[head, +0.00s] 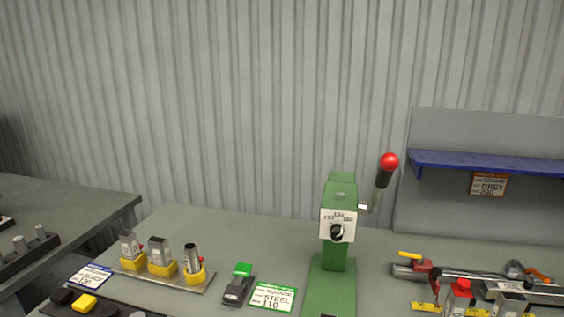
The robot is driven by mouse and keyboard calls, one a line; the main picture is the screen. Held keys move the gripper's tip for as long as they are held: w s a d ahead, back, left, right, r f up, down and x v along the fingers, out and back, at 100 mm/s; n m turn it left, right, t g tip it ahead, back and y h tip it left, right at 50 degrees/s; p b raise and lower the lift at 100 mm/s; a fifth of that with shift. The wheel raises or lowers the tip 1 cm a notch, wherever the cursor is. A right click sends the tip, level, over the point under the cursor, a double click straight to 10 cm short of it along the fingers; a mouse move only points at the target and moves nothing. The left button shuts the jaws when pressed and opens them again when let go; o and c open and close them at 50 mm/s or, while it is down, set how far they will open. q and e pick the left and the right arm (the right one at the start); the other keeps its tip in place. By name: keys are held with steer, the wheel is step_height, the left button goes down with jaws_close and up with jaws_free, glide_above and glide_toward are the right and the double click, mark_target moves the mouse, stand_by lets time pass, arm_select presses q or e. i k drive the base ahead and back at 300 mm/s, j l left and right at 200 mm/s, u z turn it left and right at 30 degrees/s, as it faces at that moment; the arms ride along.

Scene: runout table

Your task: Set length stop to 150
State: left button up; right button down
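At the lower right of the head view, a yellow measuring scale (425,306) runs along the bench, cut by the frame's bottom edge. A block with a red top (460,288) stands at this scale and may be the length stop. A grey metal block (509,301) stands just right of it. The value at which the stop sits cannot be read. Neither of my grippers shows in this view.
A green press (330,285) with a dial (337,231) and red-knobbed lever (388,163) stands mid-bench. Left are tools in yellow holders (162,268), a stapler-like green-and-black tool (237,287) and a STEEL 110 card (273,297). A blue shelf (500,165) bears a GREY 200 card (488,185).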

mark_target(435, 273)
steer(key=k+l+u, duration=0.15)
steer(key=l, duration=0.25)
steer(key=l+u, duration=0.15)
steer(key=l, duration=0.3)
steer(key=k+l+u, duration=0.15)
steer(key=l, duration=0.2)
steer(key=k+l+u, duration=0.15)
steer(key=l, duration=0.25)
